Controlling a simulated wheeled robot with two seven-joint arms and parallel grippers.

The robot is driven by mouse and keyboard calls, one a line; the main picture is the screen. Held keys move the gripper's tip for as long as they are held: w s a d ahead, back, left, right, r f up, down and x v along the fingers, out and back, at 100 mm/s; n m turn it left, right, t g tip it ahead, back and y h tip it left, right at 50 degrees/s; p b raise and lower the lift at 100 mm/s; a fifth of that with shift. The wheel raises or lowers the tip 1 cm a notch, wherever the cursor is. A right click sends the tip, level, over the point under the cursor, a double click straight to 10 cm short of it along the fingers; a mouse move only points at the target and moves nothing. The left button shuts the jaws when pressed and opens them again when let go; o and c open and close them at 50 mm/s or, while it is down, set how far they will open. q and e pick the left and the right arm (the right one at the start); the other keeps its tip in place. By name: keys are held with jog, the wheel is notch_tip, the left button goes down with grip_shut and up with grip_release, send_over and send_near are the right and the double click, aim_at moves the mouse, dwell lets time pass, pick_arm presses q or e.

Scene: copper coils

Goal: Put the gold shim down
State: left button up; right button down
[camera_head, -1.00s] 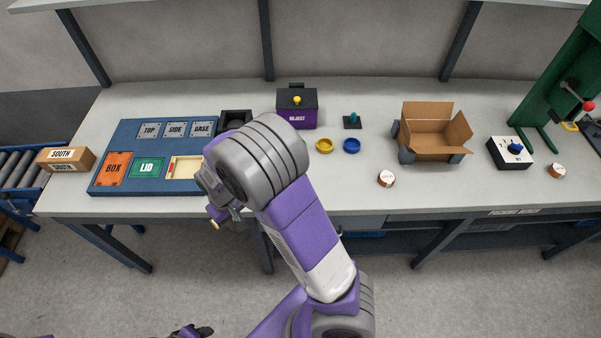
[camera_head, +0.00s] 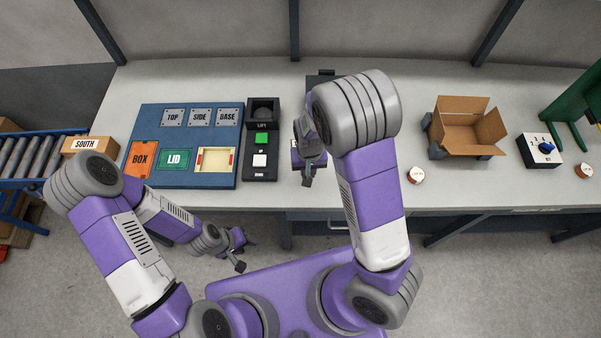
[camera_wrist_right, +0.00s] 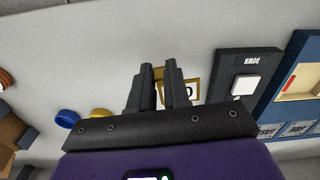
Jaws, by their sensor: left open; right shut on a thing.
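My right gripper (camera_head: 307,178) is over the front of the bench, just right of the lift panel (camera_head: 261,165). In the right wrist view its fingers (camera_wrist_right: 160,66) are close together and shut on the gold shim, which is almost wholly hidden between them. A gold-edged pale square (camera_wrist_right: 191,89) with a dark character shows behind the fingers. I cannot tell how far it lies below them. My left gripper (camera_head: 245,255) is open and empty, in front of the bench edge and low on the left.
A blue board (camera_head: 145,118) with labelled plates lies left of the lift panel. Blue (camera_wrist_right: 68,118) and yellow (camera_wrist_right: 100,113) discs lie near my right gripper.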

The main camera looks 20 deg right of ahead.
jog(key=a+r+m+p, duration=0.1)
jog(key=r+p, duration=0.1)
jog(key=p, duration=0.1)
send_over(304, 190)
notch_tip(304, 190, down, 7)
jog(key=shift+b, duration=0.45)
notch_tip(304, 190, down, 3)
jog(key=shift+s, duration=0.15)
jog(key=shift+f, duration=0.3)
pick_arm(q)
notch_tip(304, 190, up, 3)
jog(key=shift+w+r, duration=0.1)
jog(key=shift+r, duration=0.05)
pick_arm(e)
jog(key=shift+f+b, duration=0.15)
jog(key=shift+b, duration=0.15)
jog(key=c, duration=1.1)
grip_release()
